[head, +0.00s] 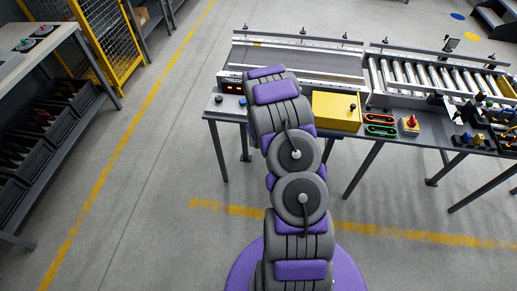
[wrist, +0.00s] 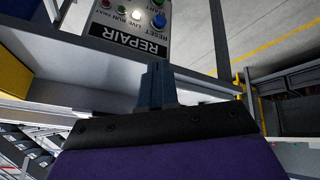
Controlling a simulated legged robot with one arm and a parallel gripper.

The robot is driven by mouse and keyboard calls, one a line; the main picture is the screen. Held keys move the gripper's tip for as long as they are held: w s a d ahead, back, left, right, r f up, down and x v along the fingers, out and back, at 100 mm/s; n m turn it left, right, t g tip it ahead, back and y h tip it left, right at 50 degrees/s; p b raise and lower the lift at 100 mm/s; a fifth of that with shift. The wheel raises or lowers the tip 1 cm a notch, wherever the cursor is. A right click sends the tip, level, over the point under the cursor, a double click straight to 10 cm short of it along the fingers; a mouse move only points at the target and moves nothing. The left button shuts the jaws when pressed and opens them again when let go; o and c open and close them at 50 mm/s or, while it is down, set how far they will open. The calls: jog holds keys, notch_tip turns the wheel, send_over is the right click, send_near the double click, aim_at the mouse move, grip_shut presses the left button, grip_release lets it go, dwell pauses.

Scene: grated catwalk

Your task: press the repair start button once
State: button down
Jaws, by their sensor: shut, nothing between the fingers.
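The grey REPAIR panel (wrist: 125,30) is at the top of the wrist view, with its lettering upside down. A green button (wrist: 158,3) is cut by the top edge, and its label is not readable. A blue button (wrist: 158,20) sits beside the word RESET. Small indicator lamps are to their left. My gripper (wrist: 156,70) is shut and empty, its tips just short of the REPAIR lettering in the picture; I cannot tell the gap. In the head view the panel (head: 226,104) shows left of my arm, which hides my gripper.
A conveyor (head: 335,62) runs behind the bench, with rollers (head: 440,78) at right. A yellow box (head: 337,111), a red-knobbed switch box (head: 409,126) and orange and green handles (head: 380,125) sit right of my arm. The floor at left is clear up to a shelf (head: 45,125).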

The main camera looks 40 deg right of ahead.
jog(key=s+a+f+m+t+b, duration=0.1)
jog(key=a+f+t, duration=0.2)
jog(key=f, duration=1)
jog(key=s+a+f+m+t+b, duration=0.15)
jog(key=f+t, duration=0.25)
jog(key=f, duration=0.8)
jog(key=w+d+b, duration=0.4)
jog(key=w+d, duration=0.2)
jog(key=d, duration=0.1)
jog(key=shift+w+f+g+y, duration=0.2)
jog(key=shift+f+g+y, duration=0.1)
jog(key=shift+f, duration=0.05)
jog(key=shift+a+r, duration=0.1)
jog(key=shift+a, duration=0.1)
jog(key=shift+d, duration=0.2)
jog(key=shift+a, duration=0.15)
